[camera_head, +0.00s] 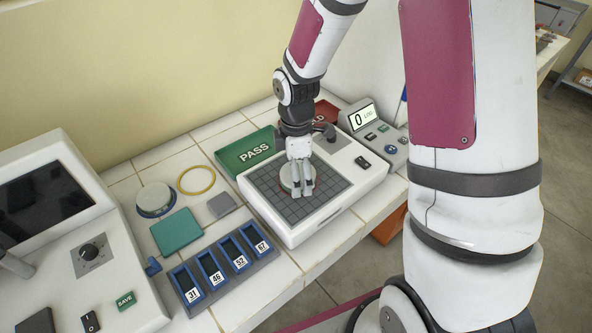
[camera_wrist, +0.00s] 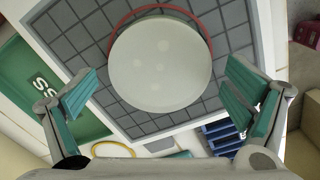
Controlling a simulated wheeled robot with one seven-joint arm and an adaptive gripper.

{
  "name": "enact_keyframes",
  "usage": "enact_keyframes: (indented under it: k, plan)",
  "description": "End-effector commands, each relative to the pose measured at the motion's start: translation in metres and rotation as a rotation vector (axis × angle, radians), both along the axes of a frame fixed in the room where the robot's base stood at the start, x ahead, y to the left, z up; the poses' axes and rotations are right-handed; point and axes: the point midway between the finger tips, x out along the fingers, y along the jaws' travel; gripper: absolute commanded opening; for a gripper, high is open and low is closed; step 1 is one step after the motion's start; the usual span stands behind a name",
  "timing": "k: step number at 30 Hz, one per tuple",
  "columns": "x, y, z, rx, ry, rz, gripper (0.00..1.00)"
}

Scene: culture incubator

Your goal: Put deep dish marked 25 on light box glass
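A pale round dish (camera_head: 287,180) rests on the dark gridded glass (camera_head: 315,207) of the white light box. A red ring shows around its edge in the wrist view, where the dish (camera_wrist: 160,65) fills the upper middle. No number is legible on it. My gripper (camera_head: 299,190) is over the glass, at the dish. In the wrist view my gripper (camera_wrist: 163,88) is open, with one finger on each side of the dish and a visible gap to both. Another pale dish with a blue rim (camera_head: 155,198) sits on the tiles at left, with no readable mark.
A rack with numbered blue slots (camera_head: 222,268), a yellow ring (camera_head: 197,179), a teal pad (camera_head: 176,232) and a grey block (camera_head: 221,205) lie left. A counter (camera_head: 362,117) reads 0.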

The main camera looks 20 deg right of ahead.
Motion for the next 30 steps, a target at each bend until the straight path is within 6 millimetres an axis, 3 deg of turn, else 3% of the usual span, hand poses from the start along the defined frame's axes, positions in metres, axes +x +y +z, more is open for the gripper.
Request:
enact_keyframes:
  k: [5,10,21,30]
  plan:
    - [0.000,0.000,0.001,0.000,-0.001,0.000,0.95]
    - [0.001,0.000,0.015,0.000,-0.004,0.000,0.95]
    - [0.001,0.000,0.088,-0.001,-0.005,-0.001,0.95]
    - [0.000,0.000,0.122,-0.001,-0.002,-0.002,0.95]
